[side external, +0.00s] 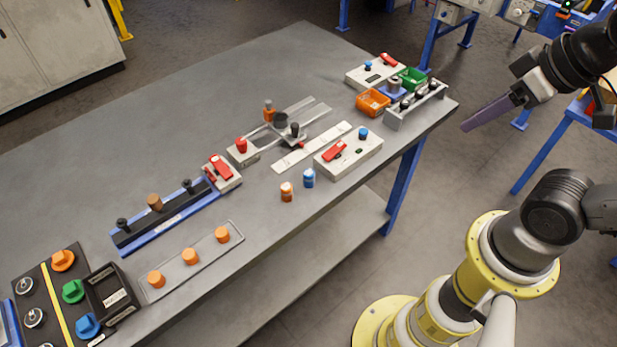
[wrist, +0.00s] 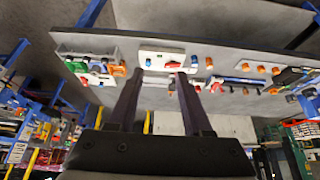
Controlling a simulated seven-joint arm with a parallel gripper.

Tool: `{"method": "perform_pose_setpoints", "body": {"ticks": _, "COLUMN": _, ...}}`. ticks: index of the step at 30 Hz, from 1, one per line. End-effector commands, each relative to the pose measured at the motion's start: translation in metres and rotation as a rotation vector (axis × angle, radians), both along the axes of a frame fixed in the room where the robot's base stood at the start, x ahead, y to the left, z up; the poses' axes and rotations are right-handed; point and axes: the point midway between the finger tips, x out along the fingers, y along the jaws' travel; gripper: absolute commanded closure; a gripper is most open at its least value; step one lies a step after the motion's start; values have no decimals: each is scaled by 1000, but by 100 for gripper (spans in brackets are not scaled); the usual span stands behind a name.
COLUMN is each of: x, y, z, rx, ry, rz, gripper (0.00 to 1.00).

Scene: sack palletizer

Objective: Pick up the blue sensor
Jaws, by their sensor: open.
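A small blue cylinder (side external: 309,178), which looks like the blue sensor, stands upright near the front edge of the grey table (side external: 250,75). A similar orange-brown cylinder (side external: 286,191) stands just left of it, apart. In the wrist view the blue cylinder (wrist: 194,60) is small and far off, to the right of the finger tips. My gripper (side external: 468,126) is raised off the right end of the table, well away from the cylinder. In the wrist view my gripper (wrist: 159,74) shows its two dark fingers spread with nothing between them.
A white box (side external: 348,156) with a red switch and blue knob stands right of the cylinders. A grey tray (side external: 192,262) with orange knobs lies to the left. Orange (side external: 373,102) and green bins (side external: 411,78) stand at the right end. The table's back left is clear.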

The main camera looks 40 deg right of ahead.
Motion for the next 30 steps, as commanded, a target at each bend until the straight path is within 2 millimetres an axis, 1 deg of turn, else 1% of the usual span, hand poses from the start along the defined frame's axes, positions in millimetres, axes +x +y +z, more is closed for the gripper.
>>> {"method": "perform_pose_setpoints", "body": {"ticks": 14, "x": 0, "y": 0, "z": 0, "rx": 0, "ry": 0, "rz": 0, "gripper": 50}}
{"method": "perform_pose_setpoints", "body": {"ticks": 15, "x": 0, "y": 0, "z": 0, "rx": 0, "ry": 0, "rz": 0, "gripper": 43}}
{"method": "perform_pose_setpoints", "body": {"ticks": 17, "x": 0, "y": 0, "z": 0, "rx": 0, "ry": 0, "rz": 0, "gripper": 33}}
{"method": "perform_pose_setpoints", "body": {"ticks": 26, "x": 0, "y": 0, "z": 0, "rx": 4, "ry": 0, "rz": -8, "gripper": 33}}
{"method": "perform_pose_setpoints", "body": {"ticks": 29, "x": 0, "y": 0, "z": 0, "rx": 35, "ry": 1, "rz": -66, "gripper": 33}}
{"method": "perform_pose_setpoints", "body": {"ticks": 30, "x": 0, "y": 0, "z": 0, "rx": 59, "ry": 2, "rz": -111, "gripper": 33}}
